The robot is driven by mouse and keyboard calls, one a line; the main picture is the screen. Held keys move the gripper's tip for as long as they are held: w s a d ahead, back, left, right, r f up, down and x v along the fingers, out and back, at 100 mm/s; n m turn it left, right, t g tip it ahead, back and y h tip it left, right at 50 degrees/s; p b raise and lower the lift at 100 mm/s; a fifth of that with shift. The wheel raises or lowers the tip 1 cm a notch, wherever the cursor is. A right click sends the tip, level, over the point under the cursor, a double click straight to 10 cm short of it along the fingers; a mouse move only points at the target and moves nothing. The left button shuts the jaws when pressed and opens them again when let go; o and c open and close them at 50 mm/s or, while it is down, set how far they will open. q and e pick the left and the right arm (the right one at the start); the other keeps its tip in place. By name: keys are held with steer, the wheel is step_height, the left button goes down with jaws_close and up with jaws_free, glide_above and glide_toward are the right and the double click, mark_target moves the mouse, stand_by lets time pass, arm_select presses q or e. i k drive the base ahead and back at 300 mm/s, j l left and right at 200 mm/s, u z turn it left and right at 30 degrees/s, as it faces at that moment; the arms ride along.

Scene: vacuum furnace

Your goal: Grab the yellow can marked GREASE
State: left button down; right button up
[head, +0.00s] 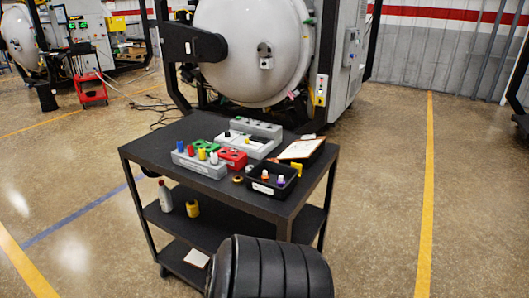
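A small yellow can (192,209) stands upright on the middle shelf (225,229) of a black cart. Its marking is too small to read. A grey bottle with a dark red top (165,197) stands just left of it. The cart's top (150,150) overhangs the can, and the front of the shelf is open towards me. Neither of my grippers is in view.
The cart top holds a grey rack (200,166) of coloured caps, a red bin (232,158), a black bin (271,187) and a clipboard (301,149). A vacuum furnace (252,50) stands behind. The floor is clear left and right.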

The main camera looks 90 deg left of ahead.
mark_target(193, 207)
steer(key=u, duration=3.4)
steer(key=i+j+z, duration=0.1)
steer(key=i+j, duration=0.05)
steer(key=j, duration=0.05)
